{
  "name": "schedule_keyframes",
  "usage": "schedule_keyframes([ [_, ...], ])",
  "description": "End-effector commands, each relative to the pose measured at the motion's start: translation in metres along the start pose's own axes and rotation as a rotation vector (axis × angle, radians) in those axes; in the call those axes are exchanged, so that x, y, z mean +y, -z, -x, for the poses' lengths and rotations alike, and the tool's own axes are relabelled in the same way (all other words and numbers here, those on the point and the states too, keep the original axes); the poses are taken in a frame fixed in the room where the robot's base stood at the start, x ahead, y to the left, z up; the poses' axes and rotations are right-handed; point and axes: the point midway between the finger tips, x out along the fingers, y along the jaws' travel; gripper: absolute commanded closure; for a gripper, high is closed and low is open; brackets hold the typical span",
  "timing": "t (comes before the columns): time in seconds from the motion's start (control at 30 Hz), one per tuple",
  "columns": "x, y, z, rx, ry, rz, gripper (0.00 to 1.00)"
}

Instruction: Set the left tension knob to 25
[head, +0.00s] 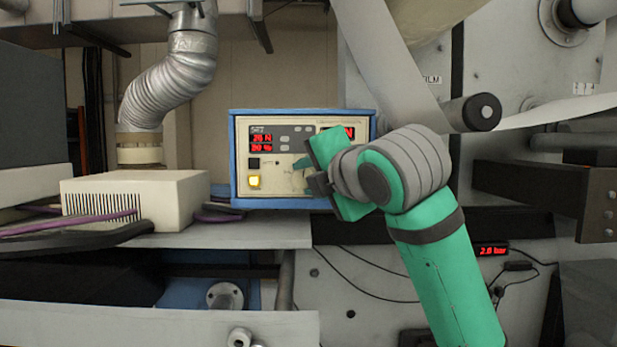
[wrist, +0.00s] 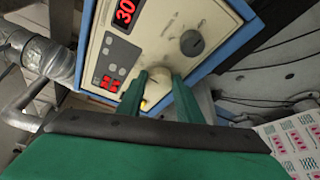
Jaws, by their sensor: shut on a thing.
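The control box (head: 288,194) has a blue frame and a cream front panel with red displays. My gripper (head: 304,164) is at the panel, right of the left display (head: 262,143); its body hides the panel's lower right part.
A second, dark grey knob (wrist: 192,43) sits free beside my fingers. The other display (wrist: 124,12) reads about 30. A lit yellow button (head: 254,182) is low on the panel. A cream vented box (head: 140,195) and a silver hose (head: 172,85) stand left; a roller (head: 475,112) is right.

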Motion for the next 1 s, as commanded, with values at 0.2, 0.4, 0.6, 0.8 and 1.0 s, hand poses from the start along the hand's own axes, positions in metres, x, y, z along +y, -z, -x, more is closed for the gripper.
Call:
schedule_keyframes([
  [0.2, -0.0035, 0.0008, -0.0003, 0.002, -0.065, -0.159, 0.9],
  [0.4, -0.0053, 0.0012, -0.0005, 0.002, -0.119, -0.289, 0.9],
  [0.6, -0.0064, 0.0019, -0.001, 0.002, -0.157, -0.385, 0.9],
  [0.8, -0.0067, 0.0016, -0.0006, 0.0, -0.178, -0.434, 0.9],
  [1.0, -0.0069, 0.0014, -0.0005, 0.0, -0.184, -0.45, 0.9],
])
